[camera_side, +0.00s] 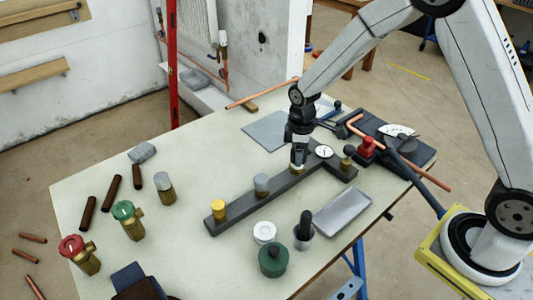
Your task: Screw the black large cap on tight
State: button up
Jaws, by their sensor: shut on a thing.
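My gripper (298,164) points straight down over the dark bar-shaped manifold (240,207) on the table. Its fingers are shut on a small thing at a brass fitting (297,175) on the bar. The held thing, which I take to be the black large cap, is mostly hidden by the fingers. I cannot tell how it sits on the thread. Along the bar to the left stand a grey cap (262,184) and a yellow cap (218,209).
Green (128,220) and red (80,253) valves are at left. A red fitting (366,147) and copper pipes lie at right.

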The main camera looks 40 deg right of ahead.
jog(key=shift+f, duration=0.25)
dwell(0.4)
jog(key=o, duration=1.3)
jog(key=shift+r, duration=0.1)
jog(key=shift+r, duration=3.8)
jog(key=shift+c, duration=0.5)
jog(key=shift+r+n, duration=0.8)
jog(key=shift+n, duration=0.7)
jog(key=shift+f, duration=0.1)
